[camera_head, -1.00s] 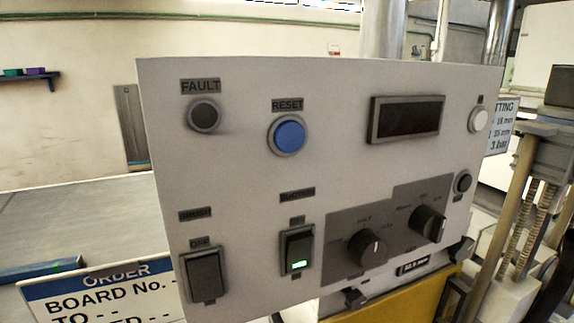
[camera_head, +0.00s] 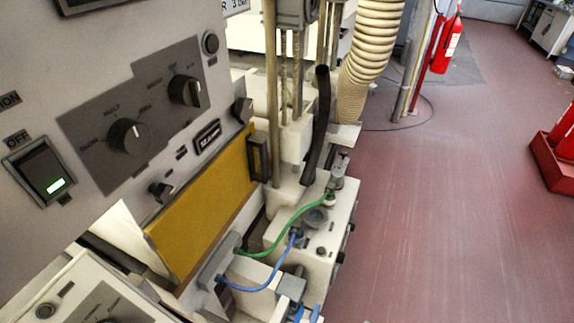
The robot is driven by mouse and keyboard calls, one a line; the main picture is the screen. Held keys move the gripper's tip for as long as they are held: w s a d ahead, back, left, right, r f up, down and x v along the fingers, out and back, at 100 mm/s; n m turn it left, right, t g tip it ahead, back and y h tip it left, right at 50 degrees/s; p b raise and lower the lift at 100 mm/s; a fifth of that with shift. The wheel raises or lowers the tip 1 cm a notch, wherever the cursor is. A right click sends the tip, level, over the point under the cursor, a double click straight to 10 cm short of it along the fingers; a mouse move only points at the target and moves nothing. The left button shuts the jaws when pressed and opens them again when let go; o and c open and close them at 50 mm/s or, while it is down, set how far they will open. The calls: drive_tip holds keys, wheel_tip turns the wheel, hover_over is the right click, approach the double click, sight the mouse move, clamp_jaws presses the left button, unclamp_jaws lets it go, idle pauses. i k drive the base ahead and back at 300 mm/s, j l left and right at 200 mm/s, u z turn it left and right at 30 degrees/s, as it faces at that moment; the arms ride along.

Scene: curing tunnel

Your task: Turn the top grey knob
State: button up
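A white control panel (camera_head: 60,45) fills the upper left of the head view, tilted. On its grey plate are two dark grey round knobs with pale pointer marks. One knob (camera_head: 187,88) sits higher and to the right; the other knob (camera_head: 128,136) sits lower and to the left. A second white panel (camera_head: 75,285) at the bottom left carries part of another dark knob at the picture's edge. I cannot tell for sure which knob is the top grey one. My gripper is not in view.
A green-lit rocker switch (camera_head: 40,172) is left of the knobs. A yellow panel (camera_head: 203,205) lies below. A white box (camera_head: 318,235) with green and blue hoses, a black tube (camera_head: 318,125) and a ribbed duct (camera_head: 372,45) stand to the right. The red floor (camera_head: 455,190) is largely clear.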

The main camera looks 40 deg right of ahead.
sight(336, 175)
drive_tip(key=j+z, duration=0.15)
drive_tip(key=z, duration=0.25)
drive_tip(key=j+z, duration=0.1)
drive_tip(key=z, duration=0.3)
drive_tip(key=k+j+z, duration=0.1)
drive_tip(key=z, duration=0.3)
drive_tip(key=k+j+z, duration=0.1)
drive_tip(key=z, duration=0.3)
drive_tip(key=k+j, duration=0.1)
